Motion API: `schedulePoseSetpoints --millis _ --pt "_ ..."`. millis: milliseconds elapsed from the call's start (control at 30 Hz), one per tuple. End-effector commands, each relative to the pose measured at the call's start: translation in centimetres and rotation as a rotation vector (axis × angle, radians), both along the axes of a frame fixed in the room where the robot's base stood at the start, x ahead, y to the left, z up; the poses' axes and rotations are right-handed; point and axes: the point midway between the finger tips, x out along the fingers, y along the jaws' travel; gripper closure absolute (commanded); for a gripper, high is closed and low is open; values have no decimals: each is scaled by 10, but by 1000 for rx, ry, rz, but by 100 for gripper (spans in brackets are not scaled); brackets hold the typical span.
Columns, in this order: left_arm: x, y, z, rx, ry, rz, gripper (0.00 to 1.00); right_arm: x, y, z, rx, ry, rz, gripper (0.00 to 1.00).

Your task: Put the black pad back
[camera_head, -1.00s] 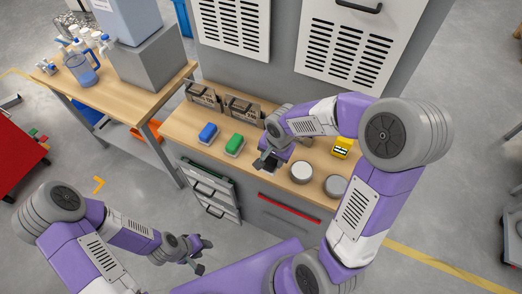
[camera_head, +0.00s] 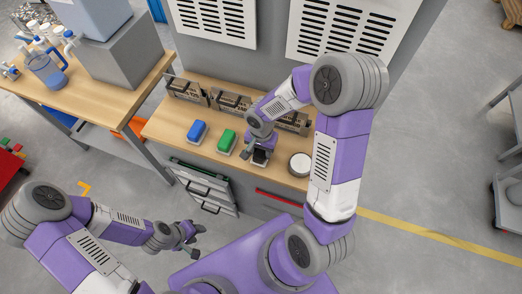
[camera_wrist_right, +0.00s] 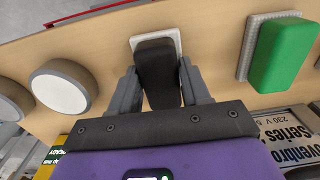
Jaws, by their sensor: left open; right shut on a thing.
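The black pad (camera_wrist_right: 157,65) is between the fingers of my right gripper (camera_wrist_right: 160,88), which is shut on it. The far end of the pad overlaps a small light square holder (camera_wrist_right: 177,38) on the bench; I cannot tell whether it rests in it. In the head view my right gripper (camera_head: 258,158) is low over the bench, right of the green pad (camera_head: 226,141), and mostly hides the black pad. A blue pad (camera_head: 197,131) is further left. The green pad also shows in the wrist view (camera_wrist_right: 285,52). My left gripper (camera_head: 190,241) is open and empty, away from the bench.
A white-topped round thing (camera_head: 300,164) is right of my right gripper. Metal racks with boxes (camera_head: 231,102) line the back of the bench (camera_head: 160,126). A yellow thing (camera_wrist_right: 58,158) shows in the wrist view. A second table with a blue jug (camera_head: 46,70) is at left.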

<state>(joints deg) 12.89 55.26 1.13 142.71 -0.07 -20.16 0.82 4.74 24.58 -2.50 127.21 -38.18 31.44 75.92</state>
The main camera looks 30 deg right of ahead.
Motion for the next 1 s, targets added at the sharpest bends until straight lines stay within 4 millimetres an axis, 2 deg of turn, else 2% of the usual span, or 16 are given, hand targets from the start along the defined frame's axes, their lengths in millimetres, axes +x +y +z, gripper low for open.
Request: schedulePoseSetpoints --millis 333,367,500,867,1000 --pt "0 0 -4 0 0 0 57 0 0 -6 0 -1 -1 78" --pt "0 0 -3 0 0 0 57 0 0 -5 0 -1 -1 50" --pt "0 0 -3 0 0 0 57 0 0 -5 0 -1 -1 29" --pt "0 0 1 0 0 0 57 0 0 -2 1 -1 -1 28" --pt "0 0 5 0 0 0 57 2 0 19 0 -6 -1 28"
